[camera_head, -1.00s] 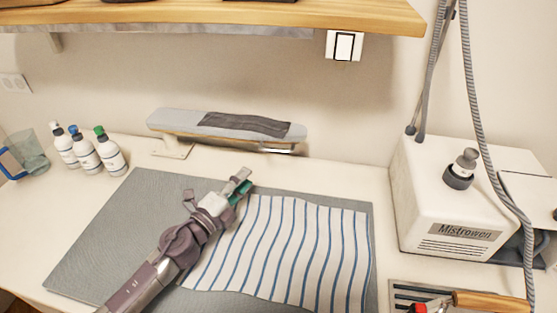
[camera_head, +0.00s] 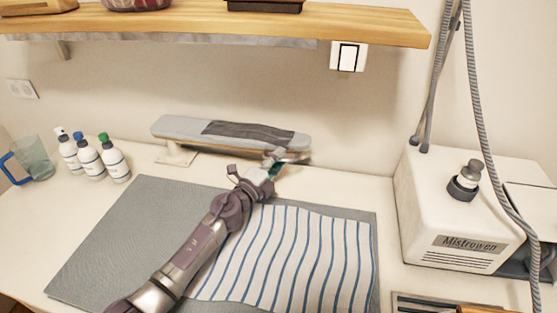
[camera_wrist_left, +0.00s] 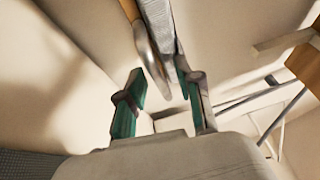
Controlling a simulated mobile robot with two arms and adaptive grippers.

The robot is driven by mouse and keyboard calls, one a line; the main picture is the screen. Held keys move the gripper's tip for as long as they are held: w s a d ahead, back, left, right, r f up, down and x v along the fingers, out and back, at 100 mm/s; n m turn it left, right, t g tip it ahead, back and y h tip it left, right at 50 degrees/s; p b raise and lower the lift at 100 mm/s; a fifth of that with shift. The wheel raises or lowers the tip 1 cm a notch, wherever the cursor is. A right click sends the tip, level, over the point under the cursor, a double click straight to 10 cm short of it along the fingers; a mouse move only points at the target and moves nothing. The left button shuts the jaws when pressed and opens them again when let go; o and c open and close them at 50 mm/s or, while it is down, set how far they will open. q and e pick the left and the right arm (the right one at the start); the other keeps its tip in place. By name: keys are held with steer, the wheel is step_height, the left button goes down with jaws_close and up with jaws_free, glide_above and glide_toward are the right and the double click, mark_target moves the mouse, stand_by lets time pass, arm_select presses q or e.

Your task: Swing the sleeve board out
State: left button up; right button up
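The sleeve board (camera_head: 185,129), light grey padded with a dark strip of cloth on top, lies along the back wall on a pale stand at its left end. My left gripper (camera_head: 281,160) is just under and in front of its right end, beside a shiny metal piece (camera_head: 297,157) there. In the left wrist view, my left gripper's two green-padded fingers (camera_wrist_left: 160,95) stand apart. The metal piece (camera_wrist_left: 152,62) reaches down between them, beside the board's wooden edge and grey padding. Contact cannot be told. My right gripper is not in view.
A striped cloth (camera_head: 300,260) lies on a grey mat (camera_head: 110,230) below my left arm. Several bottles (camera_head: 90,160) and a glass jug (camera_head: 35,158) stand at left. A white steam unit (camera_head: 425,200) with a hose is at right. A wooden shelf (camera_head: 200,22) overhangs the table.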

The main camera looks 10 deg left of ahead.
arm_select(q)
steer(key=shift+w, duration=0.1)
jaws_close()
steer(key=shift+r, duration=0.1)
stand_by(0.3)
